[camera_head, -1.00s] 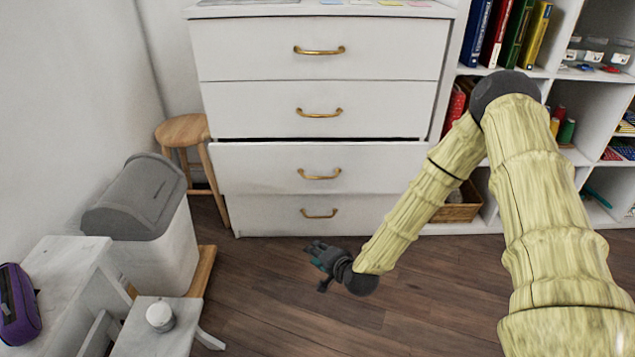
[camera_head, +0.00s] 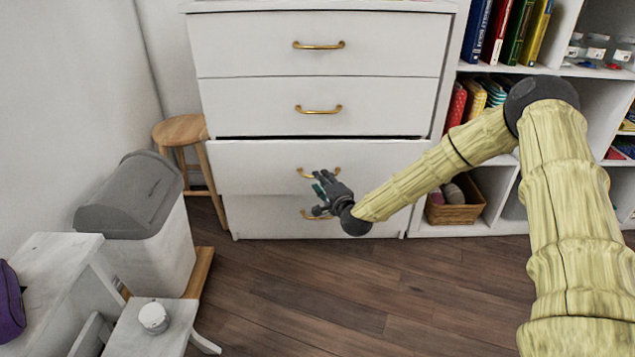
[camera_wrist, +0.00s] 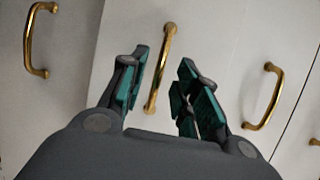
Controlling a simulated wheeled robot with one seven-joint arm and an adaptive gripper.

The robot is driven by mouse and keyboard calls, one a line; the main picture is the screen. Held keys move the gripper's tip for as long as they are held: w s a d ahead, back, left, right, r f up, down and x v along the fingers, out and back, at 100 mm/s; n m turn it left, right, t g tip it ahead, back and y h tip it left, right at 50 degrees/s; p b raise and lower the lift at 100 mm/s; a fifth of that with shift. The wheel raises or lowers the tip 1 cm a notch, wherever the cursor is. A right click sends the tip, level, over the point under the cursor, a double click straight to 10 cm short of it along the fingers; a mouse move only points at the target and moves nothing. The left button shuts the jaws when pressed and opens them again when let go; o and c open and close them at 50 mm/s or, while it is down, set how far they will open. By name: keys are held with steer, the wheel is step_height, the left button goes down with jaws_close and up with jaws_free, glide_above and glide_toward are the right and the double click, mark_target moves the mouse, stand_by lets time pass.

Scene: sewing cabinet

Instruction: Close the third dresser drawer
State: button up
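The white dresser has a stack of drawers with brass handles. The third drawer (camera_head: 258,165) stands out a little from the others, with a dark gap along its top edge. Its brass handle (camera_head: 304,174) is partly hidden behind my gripper (camera_head: 322,192). My gripper is in front of the third and fourth drawers in the head view. In the wrist view my gripper (camera_wrist: 160,88) has its two teal-padded fingers apart, with nothing between them. A brass handle (camera_wrist: 161,68) shows beyond the fingers there. I cannot tell whether the fingers touch the drawer front.
A grey-lidded bin (camera_head: 135,215) and a wooden stool (camera_head: 181,132) stand left of the dresser. White shelves (camera_head: 514,72) with books and a wicker basket (camera_head: 455,212) stand at the right. A white stool-like piece holds a white jar (camera_head: 153,317). The floor before the dresser is clear.

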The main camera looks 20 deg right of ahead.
steer(key=shift+w+a+f+b, duration=0.15)
steer(key=shift+w+b, duration=0.15)
steer(key=shift+w, duration=0.65)
steer(key=shift+w+a+f+b, duration=0.1)
steer(key=shift+w+b, duration=0.2)
steer(key=shift+w, duration=0.65)
jaws_close()
